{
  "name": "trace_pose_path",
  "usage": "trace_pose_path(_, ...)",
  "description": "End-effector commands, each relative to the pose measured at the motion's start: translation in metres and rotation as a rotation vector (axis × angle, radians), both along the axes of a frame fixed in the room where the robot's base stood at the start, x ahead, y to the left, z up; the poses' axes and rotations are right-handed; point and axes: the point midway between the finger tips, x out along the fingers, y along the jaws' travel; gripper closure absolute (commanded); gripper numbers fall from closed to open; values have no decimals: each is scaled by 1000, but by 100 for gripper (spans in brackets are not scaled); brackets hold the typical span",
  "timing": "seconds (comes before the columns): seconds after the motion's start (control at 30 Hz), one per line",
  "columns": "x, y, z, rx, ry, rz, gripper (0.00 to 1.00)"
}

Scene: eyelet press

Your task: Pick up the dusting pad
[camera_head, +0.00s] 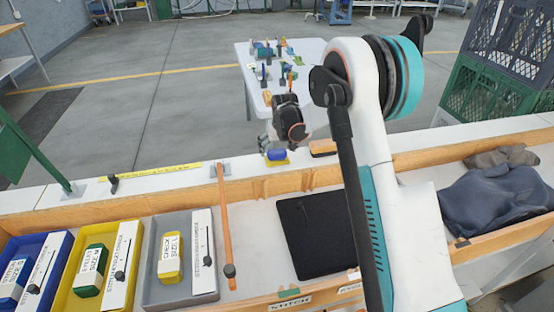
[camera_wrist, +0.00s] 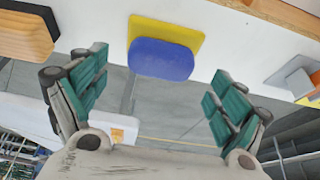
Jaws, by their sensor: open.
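A blue rounded block (camera_wrist: 161,59) rests on a flat yellow square (camera_wrist: 188,27); together they look like the dusting pad, though I cannot tell for sure. In the head view the blue block (camera_head: 276,154) is on the white ledge behind the wooden-edged bench, with a yellow edge (camera_head: 279,162) showing. My gripper (camera_wrist: 160,80) is open and empty, its two green-padded fingers apart on either side of the blue block in the wrist view. The fingers do not appear to touch it. In the head view my gripper (camera_head: 268,141) is just behind the block, its fingers small and partly hidden.
An orange block with a dark base (camera_head: 323,147) lies on the ledge right of the pad. A grey bracket (camera_wrist: 293,80) is on the other side in the wrist view. Trays (camera_head: 180,290), a black pad (camera_head: 315,235) and dark cloth (camera_head: 495,205) fill the bench.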

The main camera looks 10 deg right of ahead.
Motion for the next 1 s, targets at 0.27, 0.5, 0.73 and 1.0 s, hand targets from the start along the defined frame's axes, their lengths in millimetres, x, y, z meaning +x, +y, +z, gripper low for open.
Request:
trace_pose_path(0.27,12,0,-28,0,0,0,10)
trace_pose_path(0.5,12,0,-27,0,0,0,28)
trace_pose_path(0.73,11,0,-27,0,0,0,59)
trace_pose_path(1.0,11,0,-25,0,0,0,63)
